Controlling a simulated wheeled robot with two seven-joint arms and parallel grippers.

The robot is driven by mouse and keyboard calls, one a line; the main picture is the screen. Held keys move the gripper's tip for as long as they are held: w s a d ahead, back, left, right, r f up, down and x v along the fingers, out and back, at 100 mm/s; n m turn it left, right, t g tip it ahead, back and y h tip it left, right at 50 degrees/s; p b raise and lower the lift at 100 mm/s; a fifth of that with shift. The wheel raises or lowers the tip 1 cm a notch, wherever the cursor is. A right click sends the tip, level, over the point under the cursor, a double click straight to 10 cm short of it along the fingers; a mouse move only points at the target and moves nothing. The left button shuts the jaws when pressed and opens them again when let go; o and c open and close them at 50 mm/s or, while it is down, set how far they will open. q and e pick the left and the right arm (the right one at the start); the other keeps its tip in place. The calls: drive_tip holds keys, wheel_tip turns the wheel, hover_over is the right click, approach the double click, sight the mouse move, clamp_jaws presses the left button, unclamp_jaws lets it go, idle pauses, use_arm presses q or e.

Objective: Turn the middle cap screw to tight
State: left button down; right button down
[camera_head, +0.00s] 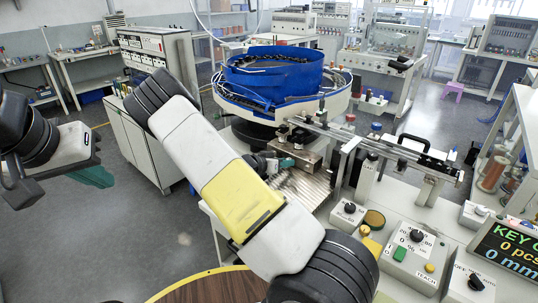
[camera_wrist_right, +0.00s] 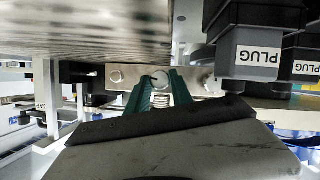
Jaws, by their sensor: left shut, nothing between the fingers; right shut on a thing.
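In the right wrist view, the middle cap screw (camera_wrist_right: 160,80) is a round silver head on a metal bar (camera_wrist_right: 195,80), with a coil spring (camera_wrist_right: 160,100) just below it in the picture. The green fingers of my right gripper (camera_wrist_right: 158,86) are shut on it, one on each side. In the head view, my right gripper (camera_head: 284,163) is at the metal block under the feeder's linear track; the screw is hidden there. My left gripper (camera_head: 105,178) hangs at the far left, shut and empty, away from the machine.
Another screw head (camera_wrist_right: 116,77) sits on the bar to the left. Grey PLUG connectors (camera_wrist_right: 255,55) hang close on the right. A blue bowl feeder (camera_head: 275,75) stands behind the track. A control box (camera_head: 415,255) sits at the front right.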

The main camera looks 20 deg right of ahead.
drive_tip(key=m+t+y, duration=0.1)
drive_tip(key=m+t, duration=0.1)
drive_tip(key=m, duration=0.1)
drive_tip(key=shift+s+d, duration=0.1)
drive_tip(key=shift+s, duration=0.05)
drive_tip(key=shift+m+t+y, duration=0.3)
drive_tip(key=shift+m+t, duration=0.1)
drive_tip(key=shift+m, duration=0.4)
idle(0.3)
drive_tip(key=c, duration=1.1)
unclamp_jaws()
drive_tip(key=shift+s, duration=0.1)
drive_tip(key=v, duration=0.7)
drive_tip(key=shift+s+a, duration=0.2)
drive_tip(key=shift+a, duration=0.2)
drive_tip(key=shift+c, duration=0.2)
